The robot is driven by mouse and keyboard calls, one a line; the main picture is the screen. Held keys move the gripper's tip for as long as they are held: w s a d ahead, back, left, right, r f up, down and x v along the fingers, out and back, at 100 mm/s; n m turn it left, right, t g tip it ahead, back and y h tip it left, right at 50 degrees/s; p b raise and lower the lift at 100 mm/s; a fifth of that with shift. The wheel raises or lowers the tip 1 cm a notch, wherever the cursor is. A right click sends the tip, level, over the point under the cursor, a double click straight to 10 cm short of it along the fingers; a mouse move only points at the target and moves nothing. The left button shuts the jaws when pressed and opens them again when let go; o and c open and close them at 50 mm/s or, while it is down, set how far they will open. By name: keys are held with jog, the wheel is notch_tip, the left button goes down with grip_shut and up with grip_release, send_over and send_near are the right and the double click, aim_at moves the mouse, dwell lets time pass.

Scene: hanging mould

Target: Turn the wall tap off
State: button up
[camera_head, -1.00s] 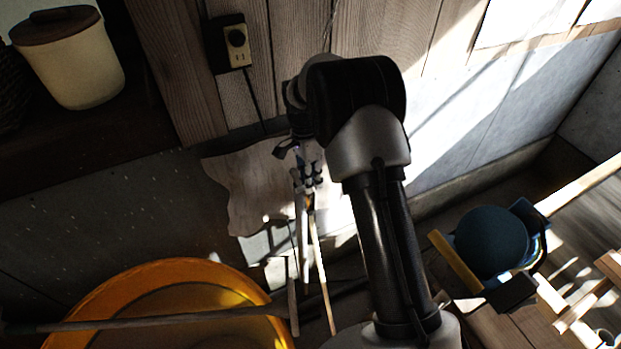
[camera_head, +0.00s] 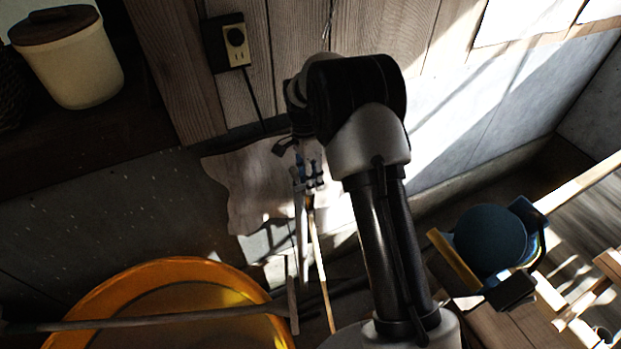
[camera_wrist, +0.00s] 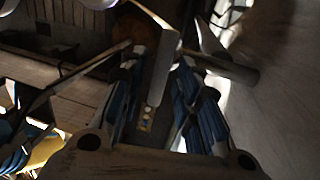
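My gripper shows in the wrist view (camera_wrist: 160,62), with a blue-and-dark finger on each side. A long grey flat shape (camera_wrist: 160,75) with small yellow and white dots at its lower end shows between the fingers. I cannot tell whether the fingers touch it.
A black-and-cream outlet (camera_head: 236,43) is on the plank wall. An orange tub (camera_head: 110,300) with a long pole across it stands lower left. A cream jar (camera_head: 75,65) sits upper left. Thin wooden-handled tools (camera_head: 320,260) stand near my arm.

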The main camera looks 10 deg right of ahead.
jog(key=shift+r, duration=0.1)
notch_tip(320, 180, up, 12)
jog(key=w, duration=0.2)
jog(key=shift+w+a, duration=0.15)
jog(key=shift+a, duration=0.05)
jog(key=shift+f, duration=0.2)
dwell(0.4)
